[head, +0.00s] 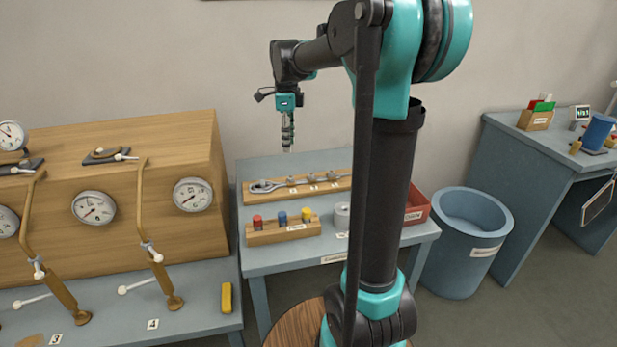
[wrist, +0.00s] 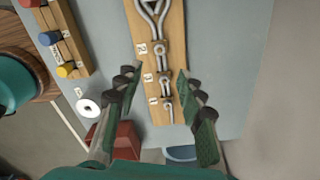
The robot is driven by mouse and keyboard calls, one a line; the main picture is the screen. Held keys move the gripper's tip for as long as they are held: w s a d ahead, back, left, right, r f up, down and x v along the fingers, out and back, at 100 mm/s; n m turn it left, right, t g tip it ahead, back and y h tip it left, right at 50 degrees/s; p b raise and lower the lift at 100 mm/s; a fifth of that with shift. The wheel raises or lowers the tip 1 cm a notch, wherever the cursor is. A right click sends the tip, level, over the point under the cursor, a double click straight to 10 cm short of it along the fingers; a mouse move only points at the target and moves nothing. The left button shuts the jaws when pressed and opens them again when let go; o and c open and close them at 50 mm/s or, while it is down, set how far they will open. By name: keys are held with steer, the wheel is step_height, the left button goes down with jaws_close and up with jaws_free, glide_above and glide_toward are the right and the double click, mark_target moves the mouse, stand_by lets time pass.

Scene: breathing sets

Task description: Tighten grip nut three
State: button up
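A label reading 3 (head: 56,339) lies on the left bench beside the foot of a bent brass tube (head: 60,290). A small pale fitting (head: 38,270) sits partway up this tube; I cannot tell which part is the grip nut. My gripper (head: 288,145) hangs above the small table, well right of that tube. In the wrist view my gripper (wrist: 158,92) is open, its fingers apart with nothing between them. Below it are metal wrenches (wrist: 161,62) on a wooden rack (wrist: 177,30). The wrenches (head: 290,184) also show in the head view.
A second tube (head: 150,235) stands by label 4 (head: 152,323), with gauges (head: 192,194) on the wooden housing (head: 170,135) behind. A block with coloured knobs (head: 283,231), a white roll (head: 342,215) and a red bin (head: 416,207) are on the table. A blue barrel (head: 465,245) stands right.

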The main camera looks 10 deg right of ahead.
stand_by(0.5)
step_height(320, 180, up, 5)
steer(key=m, duration=3.2)
glide_above(311, 174)
step_height(311, 174, down, 17)
steer(key=shift+s, duration=0.1)
